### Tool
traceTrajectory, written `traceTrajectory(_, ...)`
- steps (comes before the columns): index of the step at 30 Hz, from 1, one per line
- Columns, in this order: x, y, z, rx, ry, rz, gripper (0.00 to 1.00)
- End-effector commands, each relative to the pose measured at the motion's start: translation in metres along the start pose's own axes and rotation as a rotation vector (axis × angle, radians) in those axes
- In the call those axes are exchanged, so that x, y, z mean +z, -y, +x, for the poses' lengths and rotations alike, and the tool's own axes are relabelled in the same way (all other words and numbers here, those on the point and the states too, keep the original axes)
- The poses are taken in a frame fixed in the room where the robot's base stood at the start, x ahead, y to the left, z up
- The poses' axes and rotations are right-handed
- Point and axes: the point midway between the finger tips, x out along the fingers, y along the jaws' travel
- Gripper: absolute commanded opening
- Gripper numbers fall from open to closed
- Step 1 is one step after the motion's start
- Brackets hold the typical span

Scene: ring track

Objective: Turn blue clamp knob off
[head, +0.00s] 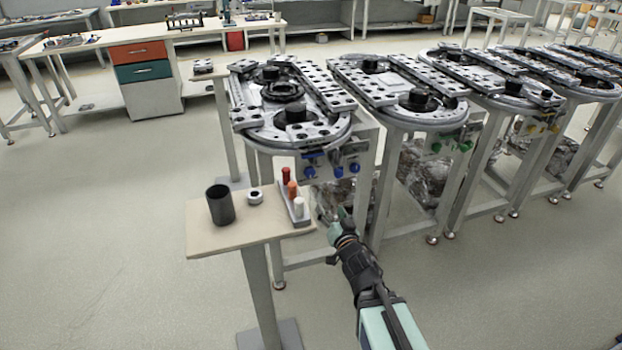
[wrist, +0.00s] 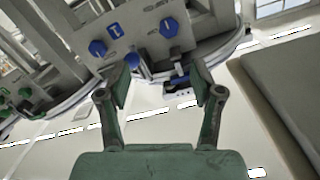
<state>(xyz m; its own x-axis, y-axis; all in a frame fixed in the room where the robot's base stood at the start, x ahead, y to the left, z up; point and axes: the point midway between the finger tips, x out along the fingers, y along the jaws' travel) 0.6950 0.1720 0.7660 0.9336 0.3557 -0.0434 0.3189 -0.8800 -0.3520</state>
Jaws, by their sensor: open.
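Several blue knobs sit on the pale control panel under the nearest ring track (head: 292,105); one blue knob (head: 310,172) is at the panel's left in the head view. In the wrist view, I see a blue knob (wrist: 97,48) at the left and another blue knob (wrist: 168,27) further right. I cannot read which is the clamp knob. My gripper (head: 330,214) is below and in front of the panel. In the wrist view, my gripper (wrist: 164,74) is open and empty, its fingers apart. The left fingertip overlaps a lower blue knob (wrist: 132,60); contact cannot be told.
A small table (head: 205,243) with a dark cup (head: 220,205), a metal ring (head: 255,197) and a rack of red, orange and white pegs (head: 294,203) stands left of my gripper. More ring tracks stand to the right. The floor at left is free.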

Motion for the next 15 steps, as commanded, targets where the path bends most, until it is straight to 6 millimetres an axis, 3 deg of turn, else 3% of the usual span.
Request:
traceTrajectory(3, -0.007, 0.01, 0.001, -0.049, -0.03, 0.059, 0.66)
traceTrajectory(8, -0.007, 0.01, 0.01, -0.048, -0.03, 0.079, 0.66)
traceTrajectory(15, -0.007, 0.011, 0.047, -0.048, -0.03, 0.077, 0.66)
